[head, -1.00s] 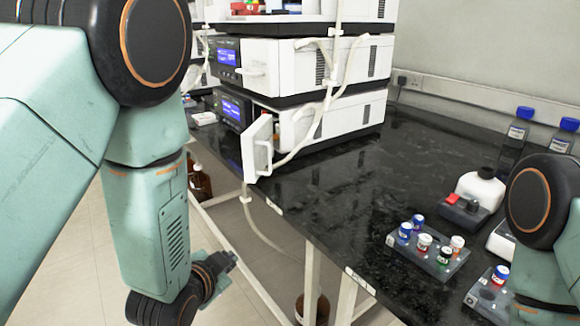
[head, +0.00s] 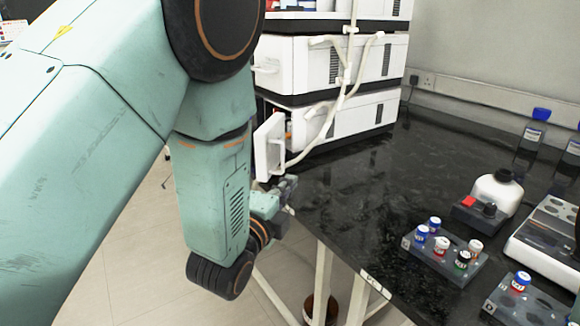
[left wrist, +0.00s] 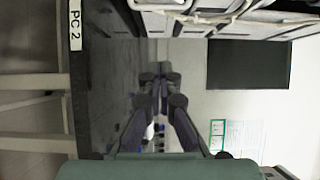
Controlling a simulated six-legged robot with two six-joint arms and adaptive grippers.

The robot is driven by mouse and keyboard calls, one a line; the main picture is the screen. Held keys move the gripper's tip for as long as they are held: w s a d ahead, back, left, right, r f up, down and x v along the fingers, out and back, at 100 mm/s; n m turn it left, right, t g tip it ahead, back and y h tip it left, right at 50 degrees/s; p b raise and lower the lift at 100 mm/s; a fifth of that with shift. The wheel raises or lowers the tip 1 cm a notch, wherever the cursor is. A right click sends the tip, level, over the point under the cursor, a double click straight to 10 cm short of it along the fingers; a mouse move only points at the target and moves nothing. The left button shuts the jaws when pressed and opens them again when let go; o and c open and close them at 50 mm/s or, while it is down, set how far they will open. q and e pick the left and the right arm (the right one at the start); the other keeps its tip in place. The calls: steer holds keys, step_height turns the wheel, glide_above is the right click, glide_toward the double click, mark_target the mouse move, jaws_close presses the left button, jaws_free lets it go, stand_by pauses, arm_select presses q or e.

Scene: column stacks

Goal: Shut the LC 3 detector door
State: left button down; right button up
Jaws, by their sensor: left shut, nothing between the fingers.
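The detector door (head: 269,148) is a white panel with a bar handle. It stands open, swung out from the lower white module (head: 350,125) of the stack at the bench's far left end. I cannot read an LC 3 label. My left gripper (head: 288,187) is shut and empty, just below the door near the bench edge. I cannot tell if it touches the door. In the left wrist view its closed fingers (left wrist: 162,78) point away from the camera, with white modules (left wrist: 200,20) along the top. My right gripper is out of view.
White tubing (head: 345,80) hangs down the stack. The black bench (head: 350,200) is clear beside it. Vial racks (head: 440,262), a white bottle (head: 495,195) and blue-capped bottles (head: 535,135) stand farther right.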

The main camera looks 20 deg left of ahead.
mark_target(269, 139)
arm_select(q)
steer(key=w+b, duration=0.3)
steer(key=w, duration=0.7)
steer(key=shift+s+a+b, duration=0.15)
steer(key=shift+s+a, duration=0.15)
steer(key=shift+a, duration=0.45)
steer(key=shift+s+a+b, duration=0.15)
steer(key=shift+s+a, duration=0.15)
steer(key=shift+a, duration=0.45)
steer(key=shift+a, duration=0.1)
